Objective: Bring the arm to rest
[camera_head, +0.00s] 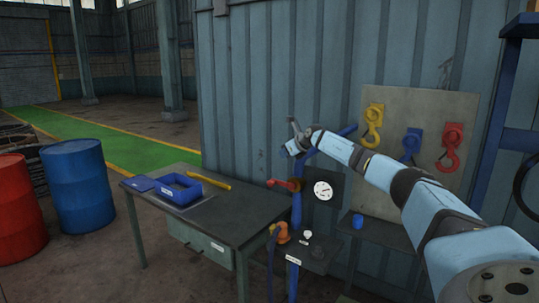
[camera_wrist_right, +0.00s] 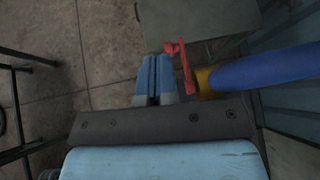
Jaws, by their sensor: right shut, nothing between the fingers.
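My right arm comes in from the right in the head view and stretches across toward the corrugated wall. Its gripper (camera_head: 295,130) is raised in front of the wall, above a red lever (camera_head: 284,184) and a round white gauge (camera_head: 323,190). In the right wrist view, the blue fingers (camera_wrist_right: 154,78) are together with nothing between them. There, a red handle (camera_wrist_right: 183,66) shows just right of the fingers, beside a yellow collar and a thick blue pipe (camera_wrist_right: 268,66). Whether the fingers touch the handle is not clear. My left gripper is not in view.
A dark table (camera_head: 232,212) holds an open blue box (camera_head: 178,192) and a yellow bar (camera_head: 208,180). An orange valve (camera_head: 280,232) is beside it. A board (camera_head: 392,182) carries coloured hooks. Blue (camera_head: 78,190) and red (camera_head: 18,212) drums stand left; a blue frame (camera_head: 505,95) stands right.

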